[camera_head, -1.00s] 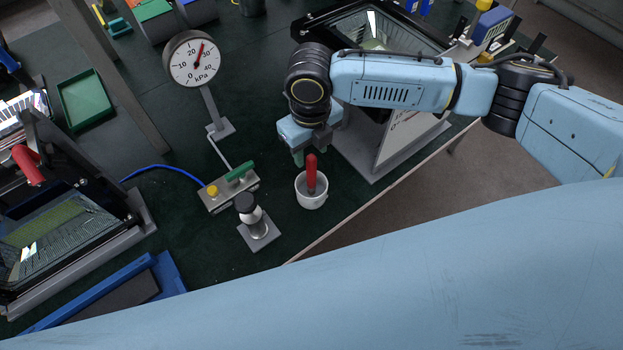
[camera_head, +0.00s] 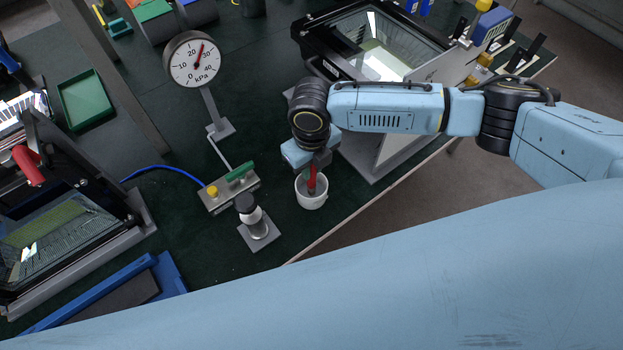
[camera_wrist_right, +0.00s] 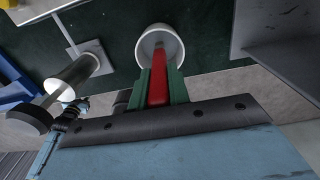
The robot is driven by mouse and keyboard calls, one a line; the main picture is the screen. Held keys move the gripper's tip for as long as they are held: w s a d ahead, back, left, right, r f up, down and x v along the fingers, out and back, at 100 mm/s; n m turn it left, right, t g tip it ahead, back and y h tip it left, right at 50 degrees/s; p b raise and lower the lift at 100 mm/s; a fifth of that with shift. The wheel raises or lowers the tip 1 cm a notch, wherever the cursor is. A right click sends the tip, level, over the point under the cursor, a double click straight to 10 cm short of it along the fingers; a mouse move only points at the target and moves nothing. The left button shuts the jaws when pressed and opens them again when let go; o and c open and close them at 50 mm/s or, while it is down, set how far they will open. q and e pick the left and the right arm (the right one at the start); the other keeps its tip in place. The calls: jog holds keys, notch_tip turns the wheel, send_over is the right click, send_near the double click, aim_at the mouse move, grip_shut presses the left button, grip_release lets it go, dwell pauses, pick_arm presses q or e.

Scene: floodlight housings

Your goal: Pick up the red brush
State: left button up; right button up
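The red brush (camera_head: 312,182) stands handle up in a white cup (camera_head: 312,201) near the table's front edge. Its red handle (camera_wrist_right: 158,82) shows in the wrist view, running into the white cup (camera_wrist_right: 160,42). My right gripper (camera_head: 318,168) is over the cup. Its two green fingers (camera_wrist_right: 159,88) lie on either side of the handle, with no gap seen, so it looks shut on the handle. The bristles are hidden inside the cup. My left gripper is not in view.
A grey post with a dark cap (camera_head: 257,222) and a switch box with green and yellow parts (camera_head: 230,190) stand left of the cup. A gauge (camera_head: 193,60) stands behind. A floodlight housing on a grey stand (camera_head: 378,45) is at the back right.

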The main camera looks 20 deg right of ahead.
grip_shut()
